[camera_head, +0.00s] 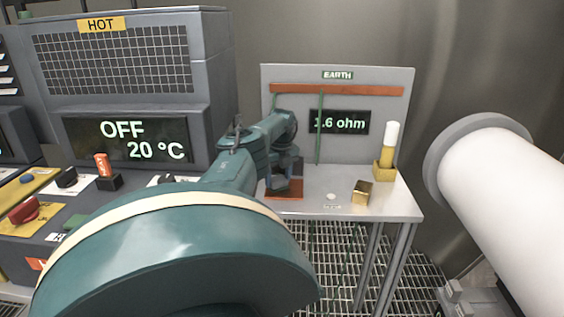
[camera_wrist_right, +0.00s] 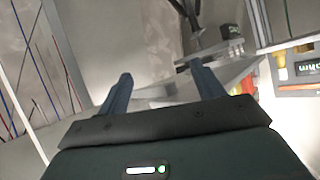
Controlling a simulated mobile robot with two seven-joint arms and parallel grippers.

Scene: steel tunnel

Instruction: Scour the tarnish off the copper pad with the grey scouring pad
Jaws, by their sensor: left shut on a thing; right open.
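The copper pad (camera_head: 290,194) lies flat on the left part of the steel table in the head view, partly covered by my left gripper. My left gripper (camera_head: 281,181) is over the pad, seen from behind its arm. It is shut on a small grey block, which looks like the scouring pad (camera_head: 279,184); whether the block touches the copper is hard to tell. How much tarnish is left on the copper cannot be made out. My right gripper (camera_wrist_right: 163,84) is open and empty in the right wrist view, away from the copper pad.
A panel marked EARTH (camera_head: 390,88) reading 1.6 ohm backs the table (camera_head: 340,214). A brass block (camera_head: 362,192), a small white disc (camera_head: 331,198) and a white-topped yellow holder (camera_head: 386,168) stand to the right. A HOT oven (camera_head: 120,75) is left; a big white cylinder (camera_head: 505,195) is right.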

